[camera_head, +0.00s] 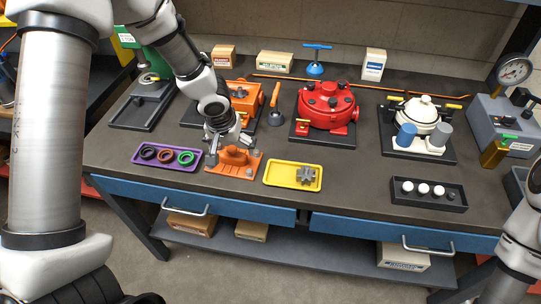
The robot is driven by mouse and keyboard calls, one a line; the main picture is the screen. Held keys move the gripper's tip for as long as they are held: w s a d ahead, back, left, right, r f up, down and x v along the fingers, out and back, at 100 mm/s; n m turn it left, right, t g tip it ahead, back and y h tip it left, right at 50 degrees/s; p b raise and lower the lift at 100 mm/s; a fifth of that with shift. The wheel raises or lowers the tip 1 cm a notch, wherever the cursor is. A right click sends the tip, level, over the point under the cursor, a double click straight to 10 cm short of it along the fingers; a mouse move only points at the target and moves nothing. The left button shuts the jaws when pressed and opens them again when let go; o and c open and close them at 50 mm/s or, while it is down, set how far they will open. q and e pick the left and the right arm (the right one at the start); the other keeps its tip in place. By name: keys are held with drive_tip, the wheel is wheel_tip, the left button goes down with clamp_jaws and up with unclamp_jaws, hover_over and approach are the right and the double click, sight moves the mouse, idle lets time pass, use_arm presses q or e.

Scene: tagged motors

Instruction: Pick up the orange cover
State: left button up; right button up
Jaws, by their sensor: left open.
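The orange cover (241,162) lies near the front edge of the bench, between the purple tray and the yellow tray. It is a flat plate with a raised middle. My left gripper (227,152) is above the cover with its fingers pointing down and apart, at the cover's raised part. I cannot tell whether the fingers touch it. Part of the cover's back is hidden by the gripper. Of my right arm only links (522,240) show at the right edge; its gripper is out of the picture.
A purple tray (136,158) with several rings is left of the cover. A yellow tray (272,174) with a grey gear is right of it. An orange motor (245,98), a red motor (326,106) and a white motor (422,118) stand behind. A black tray (428,203) is at front right.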

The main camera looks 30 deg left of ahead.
sight(231, 149)
use_arm(q)
drive_tip(key=shift+w+a+r, duration=0.45)
drive_tip(key=shift+a+r, duration=0.05)
drive_tip(key=shift+r, duration=0.2)
drive_tip(key=shift+t, duration=0.3)
drive_tip(key=f, duration=0.1)
drive_tip(key=a+f, duration=0.2)
drive_tip(key=shift+w+a+f, duration=0.1)
drive_tip(key=shift+w+f, duration=0.1)
drive_tip(key=shift+w, duration=0.1)
drive_tip(key=f, duration=0.1)
drive_tip(key=w+f, duration=0.1)
drive_tip(key=d+f, duration=0.1)
drive_tip(key=f, duration=0.1)
drive_tip(key=shift+w, duration=0.4)
drive_tip(key=shift+s+a, duration=0.1)
drive_tip(key=shift+a, duration=0.1)
drive_tip(key=shift+c, duration=1.1)
drive_tip(key=c, duration=1.1)
drive_tip(key=shift+c, duration=1.1)
use_arm(e)
drive_tip(key=shift+s+a+r, duration=0.1)
drive_tip(key=shift+a+r, duration=0.1)
drive_tip(key=shift+a, duration=0.15)
use_arm(q)
drive_tip(key=shift+r, duration=0.15)
